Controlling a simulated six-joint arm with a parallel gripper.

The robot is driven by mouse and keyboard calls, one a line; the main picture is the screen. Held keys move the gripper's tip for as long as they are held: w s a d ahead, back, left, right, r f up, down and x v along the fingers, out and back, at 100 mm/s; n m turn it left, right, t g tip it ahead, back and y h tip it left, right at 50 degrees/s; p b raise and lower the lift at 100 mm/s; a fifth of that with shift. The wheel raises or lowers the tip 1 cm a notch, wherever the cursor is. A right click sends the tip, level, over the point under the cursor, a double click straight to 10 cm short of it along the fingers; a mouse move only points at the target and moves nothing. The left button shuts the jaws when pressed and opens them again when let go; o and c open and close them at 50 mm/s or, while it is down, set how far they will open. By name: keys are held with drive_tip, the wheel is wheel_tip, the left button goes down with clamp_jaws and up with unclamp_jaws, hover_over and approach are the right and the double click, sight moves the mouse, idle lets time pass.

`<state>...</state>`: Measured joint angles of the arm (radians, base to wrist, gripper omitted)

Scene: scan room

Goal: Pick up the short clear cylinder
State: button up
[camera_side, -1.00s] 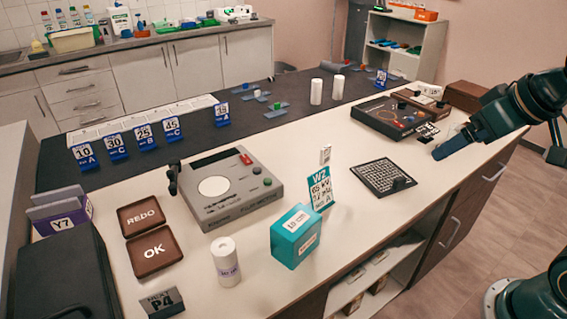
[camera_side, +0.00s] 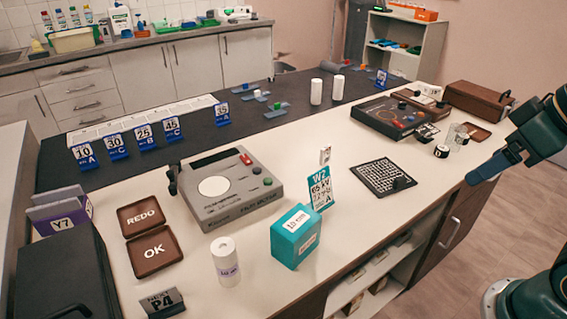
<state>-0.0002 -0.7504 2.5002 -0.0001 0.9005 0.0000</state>
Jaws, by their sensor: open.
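A small, pale, see-through object (camera_side: 459,133), which looks like a short clear cylinder, stands near the back right edge of the white bench top. It is too small to make out well. My gripper (camera_side: 484,172) hangs in the air in front and to the right of it, near the bench's right edge. The gripper is open, with nothing seen between its fingers. The pale object is apart from the gripper.
A small black-and-white cylinder (camera_side: 441,151) and a brown tray (camera_side: 475,131) flank the pale object. A black patterned board (camera_side: 383,177) lies to the left. The front right bench top is clear.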

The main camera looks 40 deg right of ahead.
drive_tip(key=w+d+r+m+h, duration=0.1)
drive_tip(key=w+d+r+m, duration=0.1)
drive_tip(key=w+d, duration=0.3)
drive_tip(key=w+d+r+m, duration=0.1)
drive_tip(key=w+d+r, duration=0.15)
drive_tip(key=w, duration=0.45)
drive_tip(key=m+g+h, duration=0.3)
drive_tip(key=m, duration=0.5)
hover_over(459, 127)
drive_tip(key=s+a, duration=0.3)
drive_tip(key=a, duration=0.1)
wheel_tip(459, 127, down, 17)
drive_tip(key=shift+x, duration=4.25)
drive_tip(key=shift+x, duration=2.6)
